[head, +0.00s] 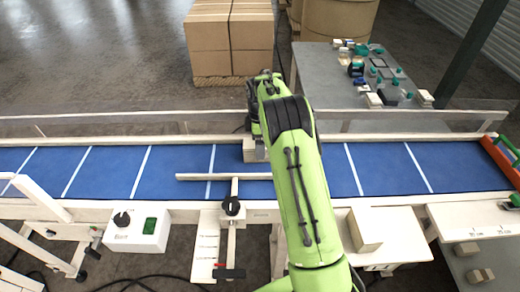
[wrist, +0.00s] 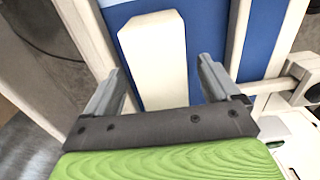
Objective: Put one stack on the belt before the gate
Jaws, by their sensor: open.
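A pale cream stack (head: 250,151) stands on the blue belt (head: 110,170), near its far edge. In the wrist view a pale block (wrist: 155,50) stands between my fingers, with blue belt around it. My gripper (wrist: 162,70) is open, one finger on each side of it; contact is not clear. In the head view my green arm hides most of the gripper and part of the stack. Another beige stack (head: 364,230) sits on a white side table (head: 400,235) at the front right.
A pale bar (head: 200,177) reaches over the belt from a knobbed clamp (head: 232,206). A control box (head: 137,228) stands at the front left. Small blocks (head: 480,275) lie at the lower right. Beyond the belt are cartons (head: 228,40) and a grey table (head: 320,80) with small items.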

